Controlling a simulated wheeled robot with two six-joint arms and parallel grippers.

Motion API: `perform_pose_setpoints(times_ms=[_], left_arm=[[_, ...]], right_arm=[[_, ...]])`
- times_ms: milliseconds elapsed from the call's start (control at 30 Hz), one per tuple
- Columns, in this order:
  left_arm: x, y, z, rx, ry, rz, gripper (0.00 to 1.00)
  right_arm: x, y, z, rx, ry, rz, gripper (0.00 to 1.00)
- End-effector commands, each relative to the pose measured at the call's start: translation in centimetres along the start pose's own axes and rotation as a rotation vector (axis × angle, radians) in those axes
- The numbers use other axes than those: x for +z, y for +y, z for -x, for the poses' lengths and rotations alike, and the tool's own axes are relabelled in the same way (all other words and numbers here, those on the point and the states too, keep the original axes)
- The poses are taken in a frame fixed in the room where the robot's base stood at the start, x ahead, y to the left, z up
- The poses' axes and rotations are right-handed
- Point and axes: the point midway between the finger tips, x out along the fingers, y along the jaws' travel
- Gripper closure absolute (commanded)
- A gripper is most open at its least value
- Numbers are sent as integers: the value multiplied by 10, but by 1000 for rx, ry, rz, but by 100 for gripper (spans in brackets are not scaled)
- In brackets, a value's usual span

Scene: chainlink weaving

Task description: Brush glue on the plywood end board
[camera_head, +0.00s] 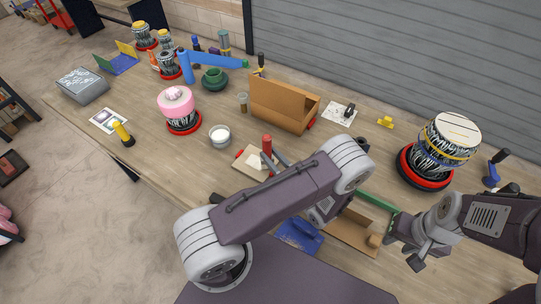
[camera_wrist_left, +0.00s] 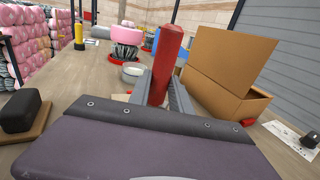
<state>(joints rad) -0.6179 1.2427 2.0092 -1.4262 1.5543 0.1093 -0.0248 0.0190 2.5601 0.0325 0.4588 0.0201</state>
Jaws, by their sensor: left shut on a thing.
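My left gripper (camera_head: 273,158) is shut on a red-handled tool (camera_head: 267,144), probably the brush. In the left wrist view the red handle (camera_wrist_left: 166,62) stands up between the jaws (camera_wrist_left: 160,95); its lower end is hidden. A white bowl (camera_head: 220,135) with pale contents, possibly the glue, stands to the left; it shows behind the handle in the left wrist view (camera_wrist_left: 132,73). A flat tan board (camera_head: 346,236) with a green edge and a small wooden block lies near my right gripper (camera_head: 407,246). I cannot tell whether it is the plywood end board or whether that gripper is open.
A brown open box (camera_head: 283,108) stands behind the red handle. A pink-topped drum (camera_head: 178,108) is beyond the bowl, and a large patterned drum (camera_head: 447,140) stands at right. A blue piece (camera_head: 299,235) lies at the front. Bare table shows left of the bowl.

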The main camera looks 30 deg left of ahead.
Motion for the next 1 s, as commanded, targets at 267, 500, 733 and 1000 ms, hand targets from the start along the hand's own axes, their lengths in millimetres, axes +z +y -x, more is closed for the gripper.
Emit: perform_pose_setpoints(times_ms=[267, 500, 733, 1000], left_arm=[[41, 0, 0, 0, -1, 0, 100], [66, 0, 0, 0, -1, 0, 100], [64, 0, 0, 0, -1, 0, 100], [64, 0, 0, 0, -1, 0, 100]], right_arm=[[-4, -1, 35, 0, 0, 0, 64], [-6, -1, 55, 0, 0, 0, 64], [-6, -1, 53, 0, 0, 0, 64], [-6, -1, 53, 0, 0, 0, 64]])
